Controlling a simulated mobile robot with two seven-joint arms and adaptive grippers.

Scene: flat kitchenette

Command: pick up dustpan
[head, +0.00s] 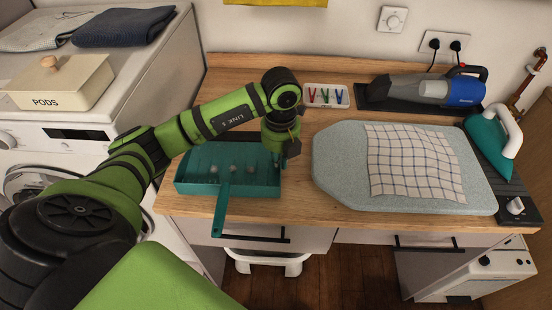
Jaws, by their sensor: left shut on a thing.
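The teal dustpan (190,184) lies on the wooden counter, left of centre, with its handle (221,212) pointing to the front edge. A few small greyish lumps (232,168) lie in its pan. My left gripper (280,158) points down at the dustpan's right end and is shut on its rim there. The fingertips are small and partly hidden against the dark wall of the pan. My right gripper does not show.
A pale ironing board (335,165) with a checked cloth (410,160) lies to the right. A tray of coloured pegs (326,96), a handheld vacuum (425,88) and a teal iron (488,135) are behind or beside it. A washing machine (75,140) stands left.

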